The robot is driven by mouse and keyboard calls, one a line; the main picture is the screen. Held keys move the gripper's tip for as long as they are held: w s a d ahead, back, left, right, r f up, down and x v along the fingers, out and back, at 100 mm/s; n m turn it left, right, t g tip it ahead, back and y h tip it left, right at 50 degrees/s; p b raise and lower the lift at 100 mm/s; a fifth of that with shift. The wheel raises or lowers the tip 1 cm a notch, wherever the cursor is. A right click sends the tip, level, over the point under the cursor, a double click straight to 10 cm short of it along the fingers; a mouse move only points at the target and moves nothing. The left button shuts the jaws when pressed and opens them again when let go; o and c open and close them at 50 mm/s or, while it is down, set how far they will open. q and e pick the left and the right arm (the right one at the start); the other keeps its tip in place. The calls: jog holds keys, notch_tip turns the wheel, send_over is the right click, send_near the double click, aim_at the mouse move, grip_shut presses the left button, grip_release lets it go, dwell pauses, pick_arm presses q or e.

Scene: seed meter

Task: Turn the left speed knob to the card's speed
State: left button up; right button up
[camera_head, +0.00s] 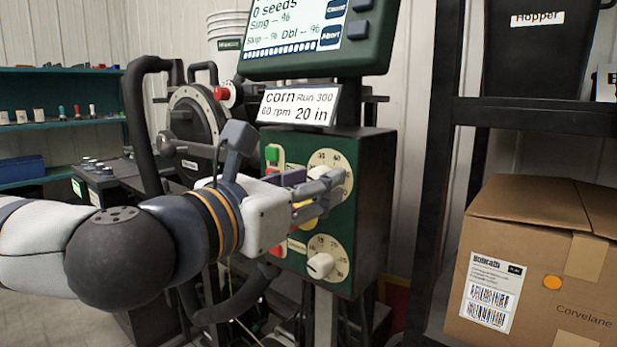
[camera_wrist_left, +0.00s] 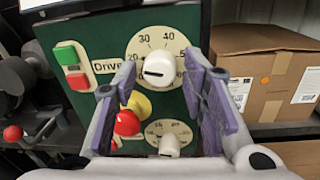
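The upper speed knob (camera_wrist_left: 160,70) is white and sits on a cream dial (camera_wrist_left: 133,47) beside the "Drive" label; its dark mark points left, and 20 to 50 are readable. My left gripper (camera_wrist_left: 163,80) is open, its fingers on either side of this knob; contact cannot be told. In the head view the left gripper (camera_head: 322,190) partly covers the upper dial (camera_head: 346,182). The card (camera_head: 298,106) reads corn, Run 300, 60 rpm, 20 in. My right gripper is not in view.
A lower dial has a white knob (camera_head: 320,265). Green and red buttons (camera_wrist_left: 70,67), a red knob (camera_wrist_left: 127,123) and a yellow part (camera_wrist_left: 140,103) are close to the left finger. A screen (camera_head: 312,25) is above. A cardboard box (camera_head: 560,210) stands right.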

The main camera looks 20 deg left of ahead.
pick_arm(q)
grip_shut()
jog(key=shift+m, duration=0.3)
